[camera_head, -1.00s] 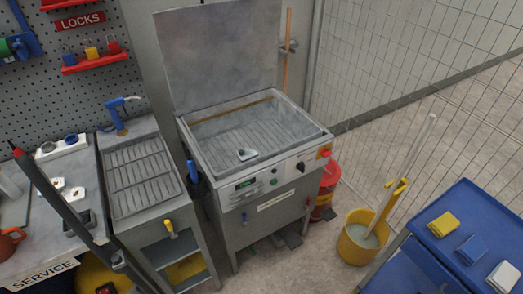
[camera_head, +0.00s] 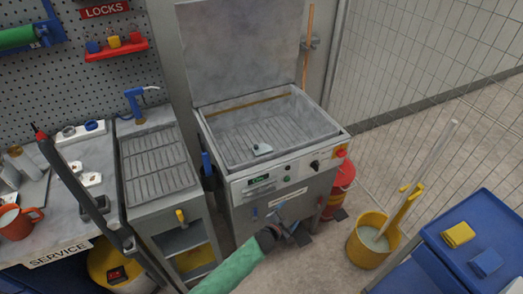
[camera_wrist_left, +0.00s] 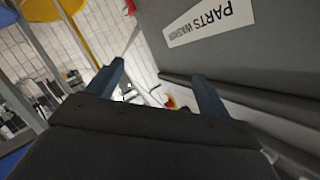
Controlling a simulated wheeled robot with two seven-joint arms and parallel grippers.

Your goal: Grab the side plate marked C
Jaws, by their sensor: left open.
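I cannot make out a plate with a readable C. A small pale grey piece (camera_head: 262,150) lies on the ribbed floor of the open parts washer (camera_head: 236,160); no letter is legible on it. My left arm, in a green sleeve, comes up from the bottom of the head view. My left gripper (camera_head: 290,228) is in front of the washer's front panel, below its control strip. In the left wrist view its two blue-grey fingers (camera_wrist_left: 159,72) are spread with nothing between them, beside the washer panel. My right gripper is not in view.
A ribbed draining unit (camera_head: 155,165) stands left of the washer, beside the service bench (camera_head: 60,215) with an orange mug (camera_head: 18,224).

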